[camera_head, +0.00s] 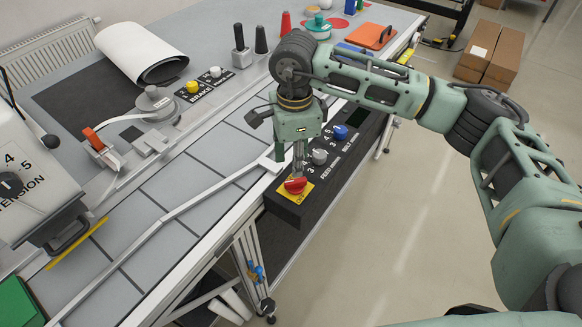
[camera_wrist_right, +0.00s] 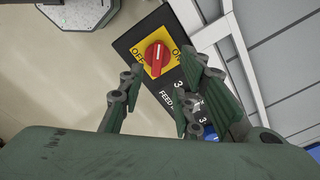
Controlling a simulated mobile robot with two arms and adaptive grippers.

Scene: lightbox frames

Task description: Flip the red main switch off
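The red main switch (camera_head: 295,185) is a round rotary knob on a yellow plate at the near end of a black control panel (camera_head: 286,209). In the right wrist view the red knob (camera_wrist_right: 157,59) has OFF printed on its left and ON on its right. A pale line marks its raised grip; which label it points to is unclear. My right gripper (camera_head: 298,165) points down just above the switch. In the wrist view its fingers (camera_wrist_right: 161,70) are spread and empty, one towards each side of the knob; contact cannot be told. My left gripper is not in view.
The panel also carries a grey FEED knob (camera_head: 320,156) and a blue BELT knob (camera_head: 340,131), close behind the gripper. A pale rail (camera_head: 195,202) runs along the tabletop. Open floor (camera_head: 410,200) lies right of the table; cardboard boxes (camera_head: 488,52) stand farther back.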

